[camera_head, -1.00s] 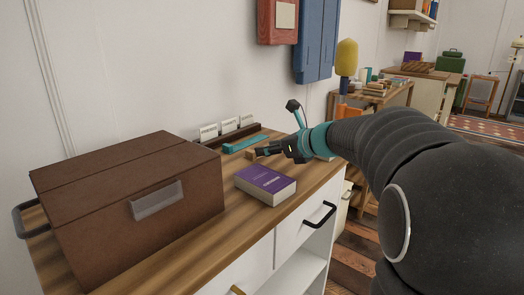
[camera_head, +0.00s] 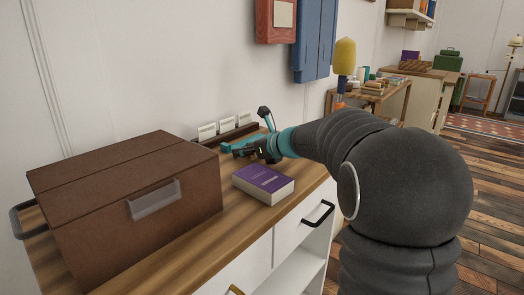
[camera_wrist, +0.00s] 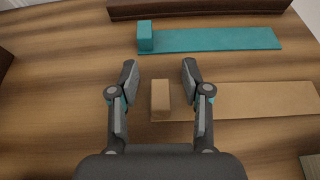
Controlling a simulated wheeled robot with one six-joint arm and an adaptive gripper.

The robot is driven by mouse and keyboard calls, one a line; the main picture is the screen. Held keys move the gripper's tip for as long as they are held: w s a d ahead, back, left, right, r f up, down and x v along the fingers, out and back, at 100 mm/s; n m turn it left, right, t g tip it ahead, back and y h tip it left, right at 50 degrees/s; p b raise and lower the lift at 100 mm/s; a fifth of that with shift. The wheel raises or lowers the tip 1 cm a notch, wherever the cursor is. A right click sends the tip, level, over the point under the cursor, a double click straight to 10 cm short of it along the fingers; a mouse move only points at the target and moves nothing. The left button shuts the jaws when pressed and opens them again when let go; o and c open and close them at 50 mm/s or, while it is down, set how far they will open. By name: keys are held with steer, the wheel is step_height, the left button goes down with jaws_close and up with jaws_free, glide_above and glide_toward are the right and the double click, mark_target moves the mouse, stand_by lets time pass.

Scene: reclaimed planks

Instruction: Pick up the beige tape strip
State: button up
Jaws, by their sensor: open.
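The beige tape strip (camera_wrist: 260,100) lies flat on the wooden top in the wrist view, with a raised beige block (camera_wrist: 160,100) at its left end. My gripper (camera_wrist: 160,72) is open, its two fingers on either side of the block in the picture, with gaps on both sides. The strip runs to the right behind the right finger. In the head view my gripper (camera_head: 246,150) is low over the cabinet top, and the beige strip is hidden behind it and my arm.
A teal strip (camera_wrist: 215,40) with its own block lies just beyond, before a dark card rack (camera_wrist: 195,8). A purple book (camera_head: 263,180) lies in front of my gripper. A large brown box (camera_head: 125,210) stands to the left on the wooden cabinet top (camera_head: 195,255).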

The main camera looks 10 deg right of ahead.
jaws_close()
steer(key=shift+r, duration=0.1)
